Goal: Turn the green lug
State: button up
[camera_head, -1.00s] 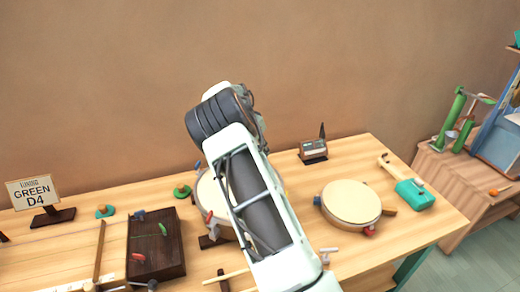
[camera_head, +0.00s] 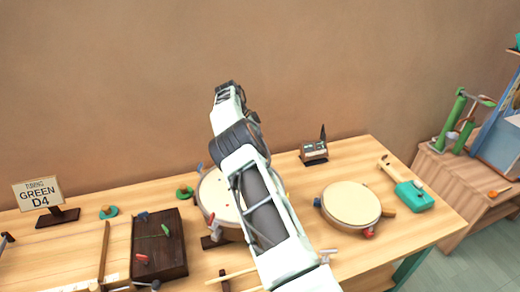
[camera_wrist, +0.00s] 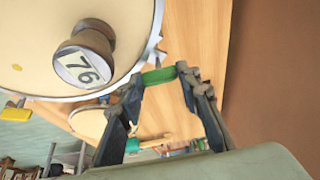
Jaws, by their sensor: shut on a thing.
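The green lug (camera_wrist: 158,75) sits at the rim of a pale-skinned drum (camera_wrist: 45,75) in the wrist view. My gripper (camera_wrist: 160,77) is shut on the lug, with one dark fingertip at each end of it. The drum skin bears a brown wooden knob (camera_wrist: 95,38) with a tag reading 76. In the head view the same drum (camera_head: 210,195) is partly covered by my arm, and the lug and my fingertips are hidden. A sign (camera_head: 40,194) at the left reads TUNING GREEN D4.
A second drum (camera_head: 351,203) stands to the right on the wooden table, with a green-headed mallet (camera_head: 413,195) beside it. A small dark device (camera_head: 314,149) stands behind. A dark wooden box (camera_head: 160,243) lies at the left. A side bench (camera_head: 455,165) is far right.

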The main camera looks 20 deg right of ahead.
jog(key=shift+m+g+p, duration=0.3)
jog(key=shift+m+p, duration=0.25)
jog(key=shift+m, duration=0.05)
dwell(0.6)
jog(key=o, duration=1.2)
jog(key=shift+c, duration=0.2)
jog(key=shift+n+b, duration=0.6)
jog(key=shift+b, duration=0.15)
